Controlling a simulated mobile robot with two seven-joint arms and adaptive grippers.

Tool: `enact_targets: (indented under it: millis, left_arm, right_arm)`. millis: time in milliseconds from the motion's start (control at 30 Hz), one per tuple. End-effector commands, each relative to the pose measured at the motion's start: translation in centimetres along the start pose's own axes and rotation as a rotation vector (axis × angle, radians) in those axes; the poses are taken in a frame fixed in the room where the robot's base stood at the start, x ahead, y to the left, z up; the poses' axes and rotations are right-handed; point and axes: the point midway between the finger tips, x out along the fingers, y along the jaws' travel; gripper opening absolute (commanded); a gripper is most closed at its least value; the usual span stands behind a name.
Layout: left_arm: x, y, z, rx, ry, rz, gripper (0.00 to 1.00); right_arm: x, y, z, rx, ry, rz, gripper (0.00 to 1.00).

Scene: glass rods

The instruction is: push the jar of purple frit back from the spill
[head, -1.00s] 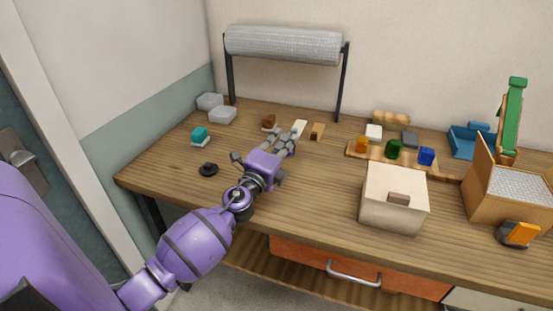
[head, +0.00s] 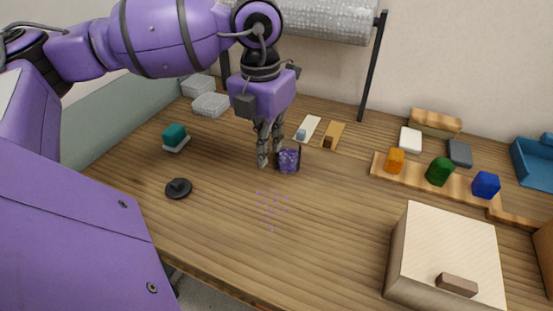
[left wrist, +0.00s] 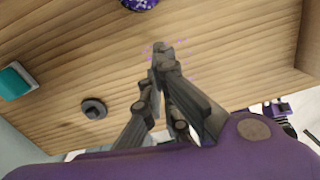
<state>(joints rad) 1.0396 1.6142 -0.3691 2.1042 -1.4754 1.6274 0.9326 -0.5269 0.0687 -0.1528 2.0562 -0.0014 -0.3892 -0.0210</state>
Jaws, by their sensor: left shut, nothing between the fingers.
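The jar of purple frit (head: 290,160), a small clear jar with purple grains, stands upright on the wooden bench. Its purple contents also show at the top edge of the left wrist view (left wrist: 140,4). The spill (head: 272,208) is a patch of scattered purple specks in front of the jar, on the near side. My left gripper (head: 264,162) points down close beside the jar, on its left, with its fingers shut and empty. The fingers also show in the left wrist view (left wrist: 160,52), covering part of the spill. I cannot tell whether they touch the jar.
A black knob-like disc (head: 178,188) and a teal block on a pale base (head: 174,137) lie left. Small pale and tan pieces (head: 333,135) lie behind the jar. A cream box (head: 443,255) stands front right, near coloured blocks (head: 440,171). Bench around the spill is clear.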

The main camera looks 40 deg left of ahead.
Motion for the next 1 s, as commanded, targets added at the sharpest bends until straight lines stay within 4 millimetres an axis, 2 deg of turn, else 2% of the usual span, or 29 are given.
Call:
enact_targets:
  millis: [133,267,400,667,800,1000]
  left_arm:
    - [0.4,0.8,-0.6,-0.054,0.025,0.033,0.00]
    - [1.9,0.8,-0.6,-0.056,0.026,0.031,0.00]
    - [4.7,0.8,-0.8,-0.054,0.028,0.029,0.00]
    - [10.2,0.9,-0.9,-0.053,0.026,0.026,0.00]
    - [9.9,1.0,1.6,-0.055,0.019,0.025,0.00]
    - [10.0,1.1,3.1,-0.053,0.022,0.027,0.00]
  right_arm:
    - [-0.2,0.3,0.5,-0.003,-0.010,0.004,0.40]
    - [-0.4,0.5,1.3,-0.006,-0.025,0.007,0.40]
    - [-0.5,0.5,1.7,-0.005,-0.033,0.008,0.40]
    - [-0.4,0.4,1.0,-0.005,-0.020,0.005,0.40]
    - [-0.4,0.3,0.1,-0.005,-0.007,0.004,0.40]
    - [-0.3,0.2,-0.4,-0.005,0.002,0.003,0.40]
